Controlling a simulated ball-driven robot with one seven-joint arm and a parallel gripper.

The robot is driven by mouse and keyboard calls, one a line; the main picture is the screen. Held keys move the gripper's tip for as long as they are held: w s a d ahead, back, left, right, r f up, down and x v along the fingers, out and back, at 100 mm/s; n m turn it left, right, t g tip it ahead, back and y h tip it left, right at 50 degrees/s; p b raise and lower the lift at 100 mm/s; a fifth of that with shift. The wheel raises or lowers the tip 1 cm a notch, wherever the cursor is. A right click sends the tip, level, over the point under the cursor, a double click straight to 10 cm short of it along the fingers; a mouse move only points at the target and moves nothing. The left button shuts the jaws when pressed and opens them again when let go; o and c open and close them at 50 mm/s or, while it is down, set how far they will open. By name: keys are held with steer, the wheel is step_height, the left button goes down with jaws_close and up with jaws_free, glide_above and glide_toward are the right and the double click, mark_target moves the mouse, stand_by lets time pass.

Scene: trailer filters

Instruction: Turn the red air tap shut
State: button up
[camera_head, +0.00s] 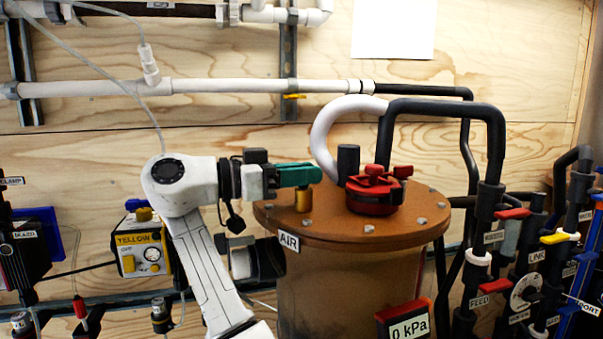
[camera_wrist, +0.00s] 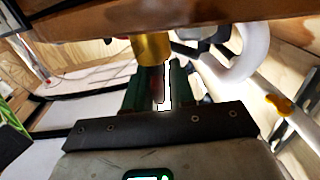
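A brass fitting (camera_head: 303,200) stands on the brown lid (camera_head: 335,228) of the drum, behind the AIR label (camera_head: 288,242). My gripper (camera_head: 312,174), with green fingers, lies level just above this fitting. In the wrist view the brass fitting (camera_wrist: 151,48) is right at the fingertips (camera_wrist: 163,72). A narrow gap with bright background shows between the fingers, so the gripper looks slightly open. No red handle is clearly visible on the fitting; the fingers may hide one. A red knobbed cap (camera_head: 373,190) sits farther right on the lid.
A white hose (camera_head: 324,135) curves close beyond my fingertips, with a black upright stub (camera_head: 348,162) beside it. Black pipes and coloured taps crowd the right side. A yellow-fronted gauge box (camera_head: 140,250) is at left. A gauge reads 0 kPa (camera_head: 408,325).

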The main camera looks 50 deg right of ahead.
steer(key=shift+o, duration=1.2)
steer(key=b+v, duration=0.1)
steer(key=v, duration=0.9)
steer(key=shift+w+a, duration=0.25)
steer(key=shift+a, duration=0.05)
